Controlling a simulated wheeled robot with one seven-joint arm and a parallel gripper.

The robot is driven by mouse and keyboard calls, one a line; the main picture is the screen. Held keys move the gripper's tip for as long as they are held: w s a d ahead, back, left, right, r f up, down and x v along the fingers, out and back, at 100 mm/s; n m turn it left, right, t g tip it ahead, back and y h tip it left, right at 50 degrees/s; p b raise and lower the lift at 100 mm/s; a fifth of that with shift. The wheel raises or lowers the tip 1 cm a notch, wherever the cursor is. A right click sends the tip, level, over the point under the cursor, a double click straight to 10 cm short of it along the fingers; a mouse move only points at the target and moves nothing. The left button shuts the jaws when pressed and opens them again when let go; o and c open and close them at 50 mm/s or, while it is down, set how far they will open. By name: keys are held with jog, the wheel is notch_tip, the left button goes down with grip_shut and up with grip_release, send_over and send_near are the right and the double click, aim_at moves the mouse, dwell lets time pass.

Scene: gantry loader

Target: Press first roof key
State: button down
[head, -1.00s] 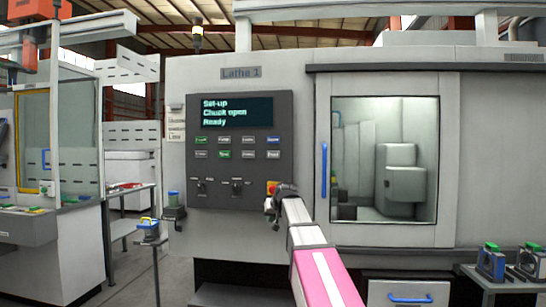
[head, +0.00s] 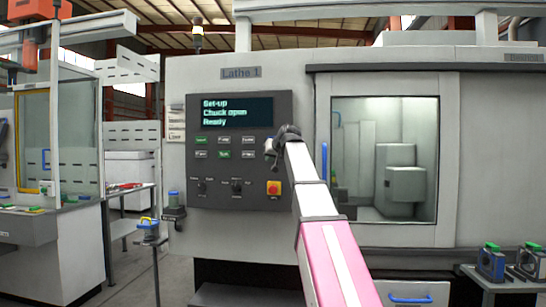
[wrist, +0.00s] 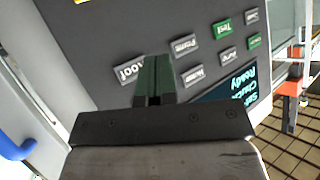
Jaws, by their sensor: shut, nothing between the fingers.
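The dark control panel (head: 260,203) of Lathe 1 carries two rows of small keys under its screen (head: 237,111). My gripper (head: 271,154) is at the right end of these rows and hides the right-hand keys in the head view. In the wrist view my gripper (wrist: 156,62) is shut and empty. Its fingers cover the spot at the end of the row nearest the screen. A grey key (wrist: 130,70) beside the fingertips ends the other row; its label is upside down and hard to read. I cannot tell whether the fingertips touch the panel.
Two knobs (head: 237,187) and a red button on a yellow plate (head: 273,188) sit lower on the panel. The lathe door with its window (head: 385,160) and blue handle (head: 324,168) stands to the right. A small stand (head: 150,241) is at the left.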

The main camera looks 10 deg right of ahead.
jog(key=shift+w, duration=0.15)
jog(key=w+d, duration=0.2)
jog(key=w, duration=0.6)
jog(key=shift+d, duration=0.35)
jog(key=shift+w, duration=0.2)
dwell(1.7)
jog(key=shift+w+d, duration=0.15)
jog(key=shift+w, duration=0.15)
jog(key=shift+w+d, duration=0.1)
jog(key=shift+w, duration=0.2)
dwell(0.7)
dwell(0.3)
jog(key=shift+s+a, duration=0.25)
jog(key=shift+s, duration=0.6)
jog(key=shift+s+a, duration=0.25)
jog(key=shift+s, duration=0.5)
jog(key=shift+s+a, duration=0.3)
jog(key=shift+s, duration=0.5)
jog(key=shift+s+a, duration=0.25)
jog(key=shift+s, duration=0.5)
